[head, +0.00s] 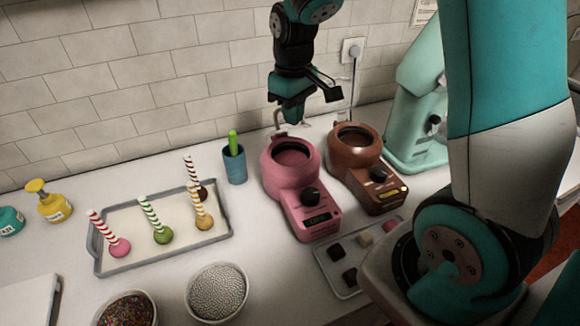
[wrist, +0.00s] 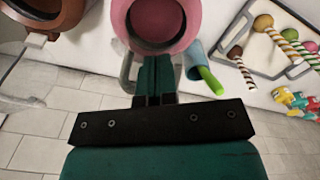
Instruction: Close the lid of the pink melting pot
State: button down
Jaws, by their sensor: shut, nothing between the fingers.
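The pink melting pot (head: 291,180) stands on the counter near the wall, its round bowl open and its front panel with a dark knob facing the counter's front. The wrist view shows its pink rim and contents (wrist: 154,15). A thin grey loop (wrist: 125,72) stands at the pot's back edge, apparently part of the raised lid; the gripper hides much of it. My gripper (head: 292,118) is shut and empty, pointing down at the back of the pot. In the wrist view its fingers (wrist: 155,65) lie in front of the loop; contact cannot be told.
A brown melting pot (head: 350,160) stands close on the right, and a blue cup (head: 234,165) with a green handle on the left. A tray (head: 130,262) of cake pops is farther left. A small tray of cubes (head: 347,283) lies in front. The tiled wall is close behind.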

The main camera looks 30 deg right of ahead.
jog(key=shift+s+a+f+b, duration=0.15)
jog(key=shift+s+f+b, duration=0.3)
jog(key=shift+s+f, duration=0.25)
jog(key=shift+w, duration=0.1)
jog(key=s+r+p, duration=0.3)
jog(key=r+p, duration=0.3)
jog(key=r, duration=0.1)
jog(key=shift+a+r, duration=0.25)
jog(key=shift+a, duration=0.05)
jog(key=shift+p, duration=0.3)
jog(key=shift+w+d+f, duration=0.25)
jog(key=shift+w+f, duration=0.5)
jog(key=shift+w, duration=0.45)
jog(key=shift+w+d+f, duration=0.3)
jog(key=shift+w+f, duration=0.4)
jog(key=shift+w, duration=0.55)
jog(key=shift+w+d+f, duration=0.25)
jog(key=shift+w+f, duration=0.5)
jog(key=shift+w, duration=0.45)
